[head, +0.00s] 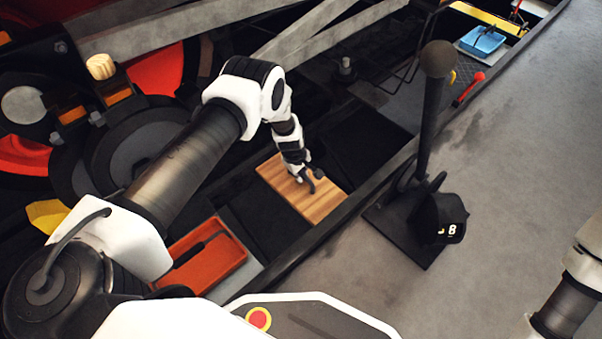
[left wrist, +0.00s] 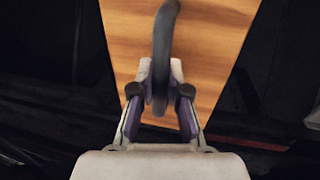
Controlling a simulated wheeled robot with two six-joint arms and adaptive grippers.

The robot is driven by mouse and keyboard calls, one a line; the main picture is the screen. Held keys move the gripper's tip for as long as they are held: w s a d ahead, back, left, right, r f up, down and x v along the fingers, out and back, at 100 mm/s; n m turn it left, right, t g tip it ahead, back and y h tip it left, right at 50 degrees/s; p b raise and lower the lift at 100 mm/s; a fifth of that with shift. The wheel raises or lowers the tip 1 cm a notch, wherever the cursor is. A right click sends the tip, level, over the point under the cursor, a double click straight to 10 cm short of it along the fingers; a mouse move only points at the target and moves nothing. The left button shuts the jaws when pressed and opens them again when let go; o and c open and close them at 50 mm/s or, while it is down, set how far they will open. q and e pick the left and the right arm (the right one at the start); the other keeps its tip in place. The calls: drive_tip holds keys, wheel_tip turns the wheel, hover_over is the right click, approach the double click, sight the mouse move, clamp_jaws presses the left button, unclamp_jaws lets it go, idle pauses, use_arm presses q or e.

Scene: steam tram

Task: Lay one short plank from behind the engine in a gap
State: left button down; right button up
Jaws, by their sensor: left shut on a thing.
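A short wooden plank (head: 320,203) with a dark curved handle on top lies across or just above the dark recess beside the engine. My left gripper (head: 308,182) is over the plank and shut on its handle. In the left wrist view the plank (left wrist: 205,50) fills the top middle, and the gripper (left wrist: 160,90) closes around the dark handle (left wrist: 165,45). Dark gaps (head: 255,222) show on both sides of the plank. I cannot tell whether the plank rests on its edges or hangs slightly above. My right gripper is out of view; only part of that arm shows at the right edge.
An orange tray (head: 215,262) with a dark tool lies near the front left. A blue tray (head: 482,42) is far back. Engine rods and wheels crowd the left.

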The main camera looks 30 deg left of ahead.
use_arm(q)
drive_tip(key=shift+f, duration=0.25)
idle(0.4)
drive_tip(key=c, duration=1.1)
unclamp_jaws()
drive_tip(key=r, duration=0.4)
drive_tip(key=s+r, duration=0.1)
drive_tip(key=r, duration=0.3)
drive_tip(key=s+r, duration=0.1)
drive_tip(key=r, duration=0.3)
drive_tip(key=shift+s+a, duration=0.1)
drive_tip(key=shift+a, duration=0.25)
drive_tip(key=shift+f, duration=0.1)
